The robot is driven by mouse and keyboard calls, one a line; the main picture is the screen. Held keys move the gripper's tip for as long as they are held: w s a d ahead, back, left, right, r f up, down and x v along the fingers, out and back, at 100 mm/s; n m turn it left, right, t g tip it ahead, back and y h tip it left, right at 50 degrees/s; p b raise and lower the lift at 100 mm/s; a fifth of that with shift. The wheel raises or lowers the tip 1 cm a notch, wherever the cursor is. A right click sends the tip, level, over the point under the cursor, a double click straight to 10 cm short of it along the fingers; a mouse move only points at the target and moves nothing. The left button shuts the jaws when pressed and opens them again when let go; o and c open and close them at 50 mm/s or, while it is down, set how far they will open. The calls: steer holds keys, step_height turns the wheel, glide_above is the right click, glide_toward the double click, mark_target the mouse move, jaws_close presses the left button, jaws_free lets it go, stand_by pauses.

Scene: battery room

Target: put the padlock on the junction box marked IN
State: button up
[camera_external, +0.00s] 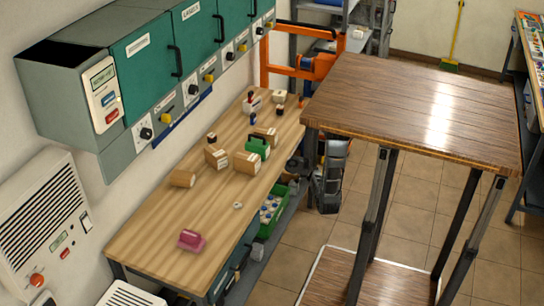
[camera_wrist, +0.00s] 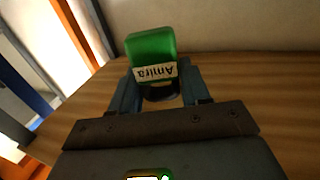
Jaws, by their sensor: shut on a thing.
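In the wrist view a green padlock (camera_wrist: 150,44) with a white label reading "Amira" sits between the two fingers of my gripper (camera_wrist: 160,86), which is shut on it. A dark loop shows below the label, partly hidden by the gripper. I cannot make out my gripper in the external view. There, several tan boxes stand on the long bench, including one in the middle (camera_external: 247,163) and one further left (camera_external: 182,179). Their markings are too small to read, so I cannot tell which is marked IN. A green object (camera_external: 257,148) stands among them.
A pink object (camera_external: 191,240) lies near the front end of the light wooden bench (camera_external: 150,225). A small pale ring-like item (camera_external: 238,205) lies near its edge. Green-doored cabinets (camera_external: 150,60) overhang the bench. A tall dark-wood table (camera_external: 410,100) stands at the right.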

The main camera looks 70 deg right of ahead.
steer(key=w+a+n+y+p, duration=0.1)
steer(key=w+a, duration=0.2)
steer(key=a, duration=0.7)
steer(key=w+a+n+y+p, duration=0.1)
steer(key=w+a+y, duration=0.1)
steer(key=a, duration=0.9)
steer(key=w+a+n+y+p, duration=0.1)
steer(key=w+a, duration=0.3)
steer(key=a, duration=0.7)
steer(key=shift+w+a+r+t+y+p, duration=0.2)
steer(key=shift+t+y+p, duration=0.15)
steer(key=shift+y, duration=0.25)
steer(key=shift+d, duration=0.15)
